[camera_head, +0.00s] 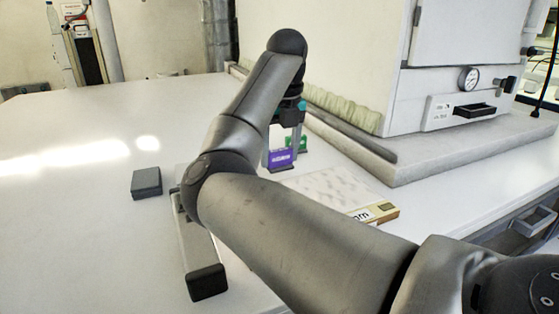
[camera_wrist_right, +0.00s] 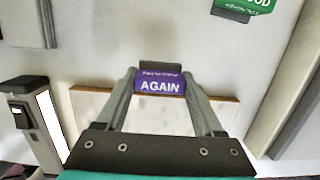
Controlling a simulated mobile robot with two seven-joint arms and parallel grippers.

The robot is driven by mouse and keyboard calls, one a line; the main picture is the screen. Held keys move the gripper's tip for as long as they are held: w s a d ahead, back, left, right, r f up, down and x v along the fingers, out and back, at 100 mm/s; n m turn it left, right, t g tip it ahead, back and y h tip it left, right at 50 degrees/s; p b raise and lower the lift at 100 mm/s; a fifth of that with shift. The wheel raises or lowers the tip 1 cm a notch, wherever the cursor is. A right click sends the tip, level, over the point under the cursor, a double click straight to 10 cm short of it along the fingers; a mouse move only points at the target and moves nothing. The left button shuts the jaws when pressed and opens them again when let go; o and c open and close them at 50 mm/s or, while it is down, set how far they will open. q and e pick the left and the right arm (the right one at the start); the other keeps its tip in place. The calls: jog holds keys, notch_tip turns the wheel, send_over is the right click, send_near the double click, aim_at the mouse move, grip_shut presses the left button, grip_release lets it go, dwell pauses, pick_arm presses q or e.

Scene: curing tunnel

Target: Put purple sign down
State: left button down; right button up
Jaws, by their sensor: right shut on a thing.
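The purple sign (camera_head: 280,159) is between the fingers of my right gripper (camera_head: 283,150), above the table near the white board. In the right wrist view the purple sign (camera_wrist_right: 160,84) reads "AGAIN", and the right gripper (camera_wrist_right: 161,82) is shut on it, one finger at each side. I cannot tell whether the sign's base touches the table. My left gripper is not in view.
A green sign (camera_head: 298,143) stands just behind the purple one. A white board with a wooden edge (camera_head: 386,213) lies on the white table (camera_head: 80,190). A grey block (camera_head: 147,183) is at left. A white oven-like cabinet (camera_head: 440,110) with a gauge stands at right.

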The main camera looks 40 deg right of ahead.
jog(key=shift+f, duration=1.05)
jog(key=shift+f, duration=0.1)
jog(key=o, duration=1.3)
jog(key=shift+o, duration=0.2)
notch_tip(320, 180, up, 12)
jog(key=s, duration=0.1)
jog(key=shift+s+a, duration=0.3)
jog(key=shift+s, duration=0.05)
